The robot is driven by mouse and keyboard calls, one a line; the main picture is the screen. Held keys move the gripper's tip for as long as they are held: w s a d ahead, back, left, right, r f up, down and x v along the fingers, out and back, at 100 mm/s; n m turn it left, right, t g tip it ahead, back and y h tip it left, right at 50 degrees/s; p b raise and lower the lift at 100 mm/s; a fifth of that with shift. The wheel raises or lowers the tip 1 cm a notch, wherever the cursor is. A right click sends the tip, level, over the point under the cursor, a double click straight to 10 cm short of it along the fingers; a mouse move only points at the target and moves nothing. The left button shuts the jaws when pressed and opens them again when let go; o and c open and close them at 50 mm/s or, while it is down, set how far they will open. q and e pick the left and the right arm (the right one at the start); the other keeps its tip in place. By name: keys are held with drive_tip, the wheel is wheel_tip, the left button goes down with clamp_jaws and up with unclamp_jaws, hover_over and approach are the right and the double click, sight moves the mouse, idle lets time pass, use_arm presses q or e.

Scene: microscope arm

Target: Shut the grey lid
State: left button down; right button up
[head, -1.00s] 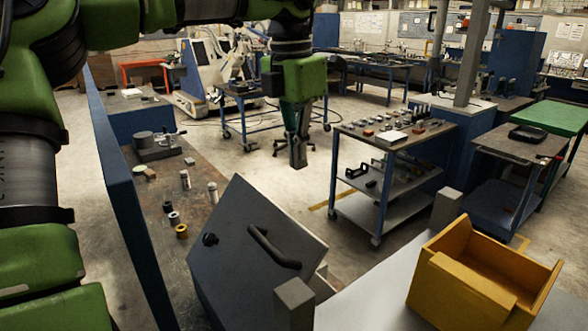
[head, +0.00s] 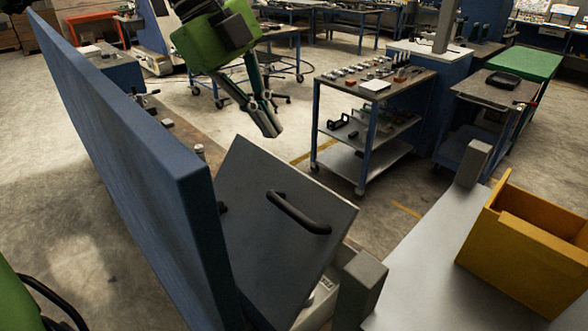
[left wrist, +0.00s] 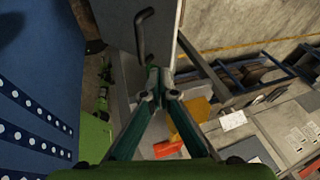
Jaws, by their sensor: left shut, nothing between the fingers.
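The grey lid (head: 262,235) is a flat dark panel with a black bar handle (head: 298,213). It stands raised and tilted over a pale box with a label (head: 324,288), whose inside is mostly hidden. My left gripper (head: 272,131) is shut and empty, above and beyond the lid's top edge in the head view. It looks apart from the lid. In the left wrist view the shut fingertips (left wrist: 155,78) appear just below the handle (left wrist: 143,34) on the lid (left wrist: 118,22); the depth between them is unclear. My right gripper is not in view.
A tall blue panel (head: 130,160) stands left of the lid. Grey posts (head: 360,284) (head: 473,163) and a yellow bin (head: 525,250) are on the right, on a pale surface (head: 420,262).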

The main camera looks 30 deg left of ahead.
use_arm(q)
drive_tip(key=p, duration=0.3)
approach(317, 189)
drive_tip(key=s+d+f, duration=0.1)
drive_tip(key=s+f, duration=0.1)
drive_tip(key=shift+w+d+f+p, duration=0.3)
drive_tip(key=shift+w+f, duration=0.15)
drive_tip(key=shift+f, duration=0.05)
drive_tip(key=shift+w+d+f+p, duration=0.3)
drive_tip(key=shift+w+f, duration=0.15)
drive_tip(key=shift+f, duration=0.1)
drive_tip(key=shift+w+d+f+p, duration=0.15)
drive_tip(key=shift+w+f+p, duration=0.2)
drive_tip(key=shift+w+f, duration=0.25)
drive_tip(key=shift+w, duration=0.1)
